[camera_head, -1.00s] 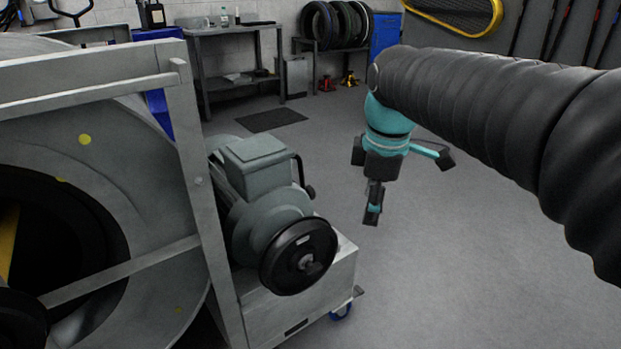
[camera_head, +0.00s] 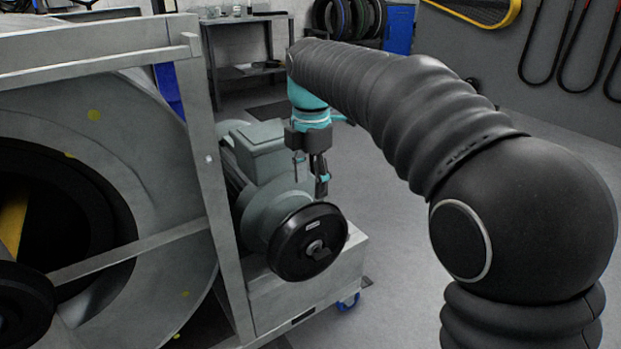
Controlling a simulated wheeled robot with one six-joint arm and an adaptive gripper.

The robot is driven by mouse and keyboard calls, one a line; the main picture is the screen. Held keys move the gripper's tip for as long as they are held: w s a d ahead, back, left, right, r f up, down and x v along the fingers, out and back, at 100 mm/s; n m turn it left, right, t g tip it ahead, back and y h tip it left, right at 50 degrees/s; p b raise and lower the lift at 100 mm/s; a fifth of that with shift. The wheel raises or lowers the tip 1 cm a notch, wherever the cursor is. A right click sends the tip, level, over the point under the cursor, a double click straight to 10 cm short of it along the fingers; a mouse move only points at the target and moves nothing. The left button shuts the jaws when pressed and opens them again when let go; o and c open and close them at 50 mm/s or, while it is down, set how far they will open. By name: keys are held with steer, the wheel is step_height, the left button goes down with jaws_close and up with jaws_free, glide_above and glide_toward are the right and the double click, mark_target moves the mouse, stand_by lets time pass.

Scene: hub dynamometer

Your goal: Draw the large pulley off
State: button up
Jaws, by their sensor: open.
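The large pulley (camera_head: 290,250) is a black disc on the front of the grey-green motor (camera_head: 264,150), with a light metal hub at its centre. It sits on the motor's shaft and faces toward me and to the right. My gripper (camera_head: 312,188) hangs from the teal wrist, fingers pointing down, just above and behind the pulley's upper rim as seen here. The fingers are apart and nothing shows between them. I cannot tell the exact gap between the fingers and the pulley.
The motor stands on a grey base (camera_head: 318,290) with a blue caster. A metal frame (camera_head: 212,160) around a large drum (camera_head: 140,130) stands close on the left. A workbench (camera_head: 240,22) and a tyre rack are at the back. The floor to the right is clear.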

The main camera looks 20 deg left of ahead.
mark_target(312, 212)
step_height(312, 212, down, 6)
steer(key=b, duration=0.5)
steer(key=shift+f+b, duration=0.2)
steer(key=shift+b, duration=0.2)
steer(key=shift+f+b, duration=0.5)
steer(key=shift+f, duration=1.15)
steer(key=shift+c, duration=0.2)
jaws_close()
steer(key=shift+r, duration=0.1)
steer(key=shift+r+p, duration=0.15)
steer(key=shift+p, duration=0.3)
steer(key=shift+d, duration=0.1)
steer(key=shift+s+d+b, duration=0.65)
steer(key=shift+s+d, duration=0.3)
steer(key=shift+d, duration=0.1)
steer(key=shift+s+d, duration=0.95)
steer(key=shift+d, duration=0.15)
steer(key=shift+s+d, duration=0.9)
steer(key=shift+d, duration=0.2)
